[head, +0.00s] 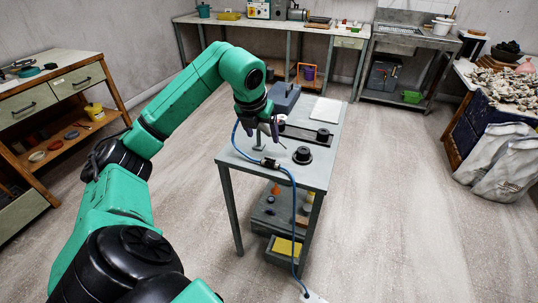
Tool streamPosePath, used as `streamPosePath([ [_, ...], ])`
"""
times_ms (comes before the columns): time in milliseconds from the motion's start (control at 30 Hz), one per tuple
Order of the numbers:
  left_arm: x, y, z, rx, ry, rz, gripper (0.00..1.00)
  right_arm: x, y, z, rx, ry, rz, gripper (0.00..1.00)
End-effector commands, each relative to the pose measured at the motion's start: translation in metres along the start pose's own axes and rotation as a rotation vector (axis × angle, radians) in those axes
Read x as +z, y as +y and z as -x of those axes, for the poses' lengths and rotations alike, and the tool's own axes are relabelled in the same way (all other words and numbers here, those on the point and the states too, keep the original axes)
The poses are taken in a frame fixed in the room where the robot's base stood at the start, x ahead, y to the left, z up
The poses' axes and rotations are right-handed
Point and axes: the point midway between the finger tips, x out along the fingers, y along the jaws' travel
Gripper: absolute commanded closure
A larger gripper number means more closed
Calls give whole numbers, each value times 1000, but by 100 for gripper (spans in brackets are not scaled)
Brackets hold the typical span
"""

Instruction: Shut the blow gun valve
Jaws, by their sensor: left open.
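My left gripper (277,135) is open and points down over the near part of the small grey table (236,157). A small dark fitting (269,163), which looks like the valve on the blue hose (291,200), lies at the table's front edge, just below the gripper and apart from it. The hose loops up on the left beside my gripper, and its other end hangs over the edge to the floor. A blow gun is not clearly made out; my wrist hides part of the table. The valve's handle is too small to read. My right gripper is out of view.
A blue-grey toolbox (284,97) and white board (325,110) lie farther back. The floor right of the table is clear.

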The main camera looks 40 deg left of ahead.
Motion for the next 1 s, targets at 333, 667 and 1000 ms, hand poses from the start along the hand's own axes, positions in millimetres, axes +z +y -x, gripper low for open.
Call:
streamPosePath([
  [333, -1, -3, -90, -8, 6, -1, 20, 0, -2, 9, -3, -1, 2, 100],
  [667, -1, -2, -128, -5, 0, -5, 20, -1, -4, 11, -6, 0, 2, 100],
  [1000, -1, -3, -127, -5, 0, -5, 89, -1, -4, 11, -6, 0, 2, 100],
])
